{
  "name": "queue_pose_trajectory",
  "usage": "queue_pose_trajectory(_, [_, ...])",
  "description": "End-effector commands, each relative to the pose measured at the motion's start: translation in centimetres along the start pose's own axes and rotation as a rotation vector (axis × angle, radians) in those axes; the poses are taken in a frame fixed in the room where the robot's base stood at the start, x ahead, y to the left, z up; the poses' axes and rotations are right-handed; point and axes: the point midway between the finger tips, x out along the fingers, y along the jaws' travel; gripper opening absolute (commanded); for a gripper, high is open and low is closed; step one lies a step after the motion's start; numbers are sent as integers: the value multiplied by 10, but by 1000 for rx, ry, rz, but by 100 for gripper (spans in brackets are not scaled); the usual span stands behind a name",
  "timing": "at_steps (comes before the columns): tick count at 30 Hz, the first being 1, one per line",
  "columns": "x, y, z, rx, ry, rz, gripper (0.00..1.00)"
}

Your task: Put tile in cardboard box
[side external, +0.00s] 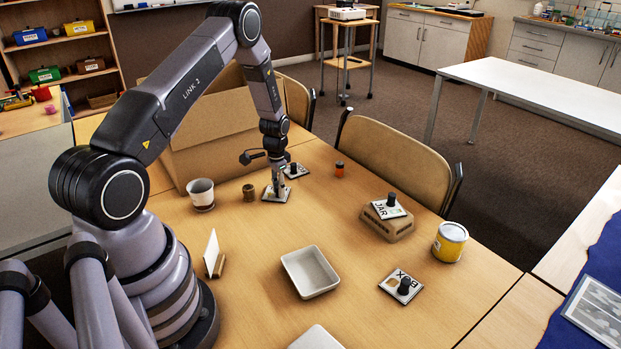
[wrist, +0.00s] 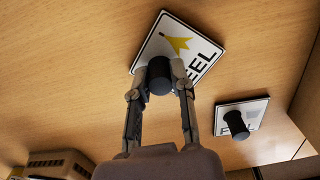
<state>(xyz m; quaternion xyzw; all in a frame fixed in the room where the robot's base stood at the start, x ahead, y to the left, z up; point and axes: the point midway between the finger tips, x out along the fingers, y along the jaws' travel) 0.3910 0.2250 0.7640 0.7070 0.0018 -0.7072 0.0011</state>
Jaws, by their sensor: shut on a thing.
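The large open cardboard box (side external: 213,130) stands behind my arm in the side view, with its inside hidden. My gripper (side external: 277,186) is in front and to the right of it, low at the table. In the wrist view my gripper (wrist: 160,76) is shut on the black knob of a white tile (wrist: 190,42) with a yellow shape and letters ending in "EEL". That tile shows in the side view (side external: 269,197) at table level; whether it touches the table I cannot tell. A second knobbed tile (side external: 301,174) lies just behind it, also in the wrist view (wrist: 256,107).
A white cup (side external: 201,190) and small brown pot (side external: 249,192) stand left of my gripper. A JAR tile (side external: 383,209) rests on a brown block. A BOX tile (side external: 397,280), yellow can (side external: 450,243), white tray (side external: 311,272) and orange-brown jar (side external: 340,170) are on the table.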

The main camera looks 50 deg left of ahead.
Motion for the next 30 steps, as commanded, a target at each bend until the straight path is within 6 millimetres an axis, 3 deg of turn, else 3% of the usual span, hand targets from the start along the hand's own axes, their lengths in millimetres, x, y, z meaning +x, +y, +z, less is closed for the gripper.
queue_pose_trajectory(5, [-10,0,-1,0,2,-1,0])
queue_pose_trajectory(9, [-34,0,-1,0,4,-1,0])
queue_pose_trajectory(17, [-95,26,46,0,3,-1,0])
queue_pose_trajectory(24, [-118,55,97,0,0,1,0])
queue_pose_trajectory(30, [-130,66,117,0,1,0,0])
